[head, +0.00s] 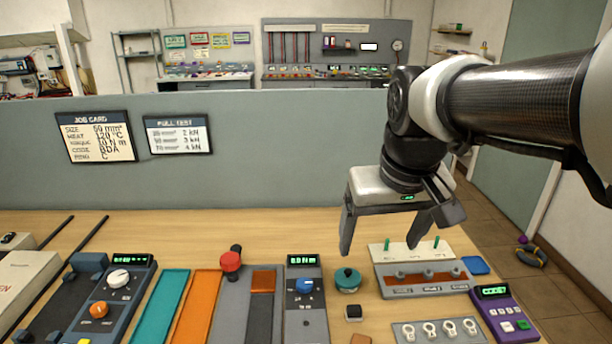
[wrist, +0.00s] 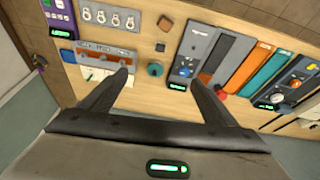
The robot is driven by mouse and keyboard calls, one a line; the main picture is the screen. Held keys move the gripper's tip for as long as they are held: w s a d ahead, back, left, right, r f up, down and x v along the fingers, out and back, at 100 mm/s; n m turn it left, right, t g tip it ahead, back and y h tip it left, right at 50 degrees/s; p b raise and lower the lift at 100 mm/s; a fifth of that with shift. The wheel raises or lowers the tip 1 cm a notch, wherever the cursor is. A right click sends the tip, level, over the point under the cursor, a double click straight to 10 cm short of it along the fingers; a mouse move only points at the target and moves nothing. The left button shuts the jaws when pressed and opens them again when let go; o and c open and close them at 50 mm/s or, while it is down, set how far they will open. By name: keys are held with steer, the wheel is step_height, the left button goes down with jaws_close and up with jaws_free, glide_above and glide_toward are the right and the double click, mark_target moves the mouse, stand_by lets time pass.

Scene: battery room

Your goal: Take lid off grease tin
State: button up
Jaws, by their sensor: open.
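The small round grease tin (head: 347,286) stands on the bench between the grey device with a blue knob and the grey rack. Its teal lid (head: 347,275), with a small dark knob on top, sits on it. In the wrist view the teal lid (wrist: 155,69) shows between my fingertips, farther down on the bench. My gripper (head: 381,248) is open and empty, pointing down above the bench; in the wrist view its two fingers (wrist: 159,76) are spread wide. It does not touch the tin.
A purple meter (head: 503,312) is at the right. A grey partition (head: 270,150) runs behind the bench.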

steer(key=w+f+n+g+p, duration=0.1)
steer(key=w+f+g+p, duration=0.1)
steer(key=w, duration=1)
steer(key=g, duration=0.2)
glide_above(349, 272)
steer(key=shift+n, duration=0.4)
steer(key=f, duration=1.9)
steer(key=shift+w+a+f, duration=0.2)
steer(key=shift+w+f, duration=0.1)
steer(key=shift+f, duration=0.05)
steer(key=shift+s+d+f, duration=0.1)
steer(key=shift+s+f, duration=0.05)
steer(key=shift+f, duration=1.3)
steer(key=shift+s+d+f, duration=0.1)
steer(key=shift+s+f, duration=0.05)
steer(key=shift+f, duration=1.3)
steer(key=shift+c, duration=0.4)
steer(key=c, duration=1)
